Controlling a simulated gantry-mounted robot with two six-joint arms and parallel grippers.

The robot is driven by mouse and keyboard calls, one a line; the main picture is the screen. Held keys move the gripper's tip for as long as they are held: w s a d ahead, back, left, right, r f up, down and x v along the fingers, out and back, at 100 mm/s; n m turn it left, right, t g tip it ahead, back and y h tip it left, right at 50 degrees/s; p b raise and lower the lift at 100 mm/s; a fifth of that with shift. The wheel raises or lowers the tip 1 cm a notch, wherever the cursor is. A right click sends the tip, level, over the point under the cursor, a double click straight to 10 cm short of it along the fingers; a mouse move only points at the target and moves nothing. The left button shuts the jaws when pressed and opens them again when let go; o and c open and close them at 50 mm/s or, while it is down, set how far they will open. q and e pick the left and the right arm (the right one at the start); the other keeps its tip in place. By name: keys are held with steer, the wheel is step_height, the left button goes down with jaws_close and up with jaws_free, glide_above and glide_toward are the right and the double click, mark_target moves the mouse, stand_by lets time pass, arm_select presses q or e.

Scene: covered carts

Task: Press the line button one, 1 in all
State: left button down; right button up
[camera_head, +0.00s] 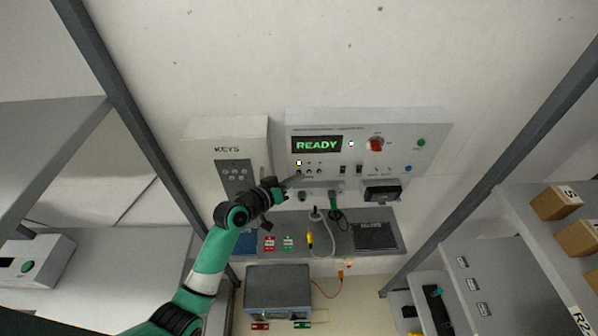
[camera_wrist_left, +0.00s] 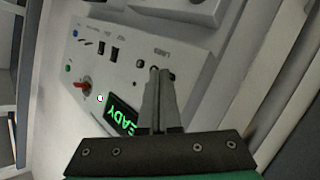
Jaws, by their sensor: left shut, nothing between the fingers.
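The white control panel (camera_head: 400,128) stands on the back wall with a green READY display (camera_head: 317,145). Below the display is a row of small line buttons (camera_head: 309,172), with a small lit white square (camera_head: 298,163) above its left end. My left gripper (camera_head: 303,179) is shut and empty, its tips at the left end of this row. In the left wrist view the closed fingers (camera_wrist_left: 160,72) lie beside the LINES label and hide part of the row. One dark button (camera_wrist_left: 172,77) shows just right of the tips. Whether the tips touch a button I cannot tell. My right gripper is out of view.
A red knob (camera_head: 376,144) and a green button (camera_head: 421,142) are on the panel's right side. A KEYS box (camera_head: 227,150) is left of it. Below are a shelf with a cable and tools, and a grey metal box (camera_head: 278,290). Dark posts stand on both sides.

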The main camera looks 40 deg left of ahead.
arm_select(q)
steer(key=shift+s+d+p, duration=0.3)
steer(key=shift+s+d, duration=0.1)
steer(key=shift+r, duration=0.1)
steer(key=shift+s+d+p, duration=1.7)
steer(key=shift+d, duration=0.15)
